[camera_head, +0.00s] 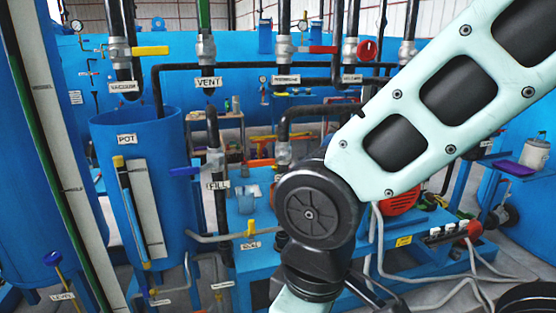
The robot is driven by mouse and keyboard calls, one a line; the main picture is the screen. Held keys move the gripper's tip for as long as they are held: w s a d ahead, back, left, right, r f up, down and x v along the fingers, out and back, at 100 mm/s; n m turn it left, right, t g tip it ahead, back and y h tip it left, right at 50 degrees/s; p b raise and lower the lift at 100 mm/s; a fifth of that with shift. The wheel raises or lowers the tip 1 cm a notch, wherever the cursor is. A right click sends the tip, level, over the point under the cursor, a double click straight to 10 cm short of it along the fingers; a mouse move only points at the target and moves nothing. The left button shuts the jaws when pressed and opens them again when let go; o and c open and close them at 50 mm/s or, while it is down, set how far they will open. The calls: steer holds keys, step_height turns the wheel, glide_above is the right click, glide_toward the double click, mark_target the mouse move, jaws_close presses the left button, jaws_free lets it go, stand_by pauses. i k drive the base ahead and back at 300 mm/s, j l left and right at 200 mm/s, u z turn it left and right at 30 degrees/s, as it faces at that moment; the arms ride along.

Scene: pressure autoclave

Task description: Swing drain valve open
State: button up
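No label that I can read says drain. A small valve with an upright yellow handle (250,229) sits on a grey pipe low in the middle, with a small label (250,245) below it, too small to read. A valve with an orange handle (260,163) is above it; its label is partly hidden behind my arm. The blue-handled valve (185,171) beside it is labelled FILL. My arm crosses the picture from the upper right to the bottom middle. My gripper is out of view, past the bottom edge, so its relation to any valve does not show.
A blue tank labelled POT (127,139) stands at the left. Overhead valves include a yellow handle (150,50) and a red handle (323,49). A blue bench (240,267) carries a red motor (403,194) at the right. Vertical pipes crowd the middle.

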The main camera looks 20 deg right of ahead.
mark_target(261, 162)
steer(key=z, duration=0.2)
steer(key=i+j+z, duration=0.15)
steer(key=i+z, duration=0.15)
steer(key=i, duration=0.15)
steer(key=i+j+z, duration=0.3)
steer(key=i+l, duration=0.05)
steer(key=i, duration=0.05)
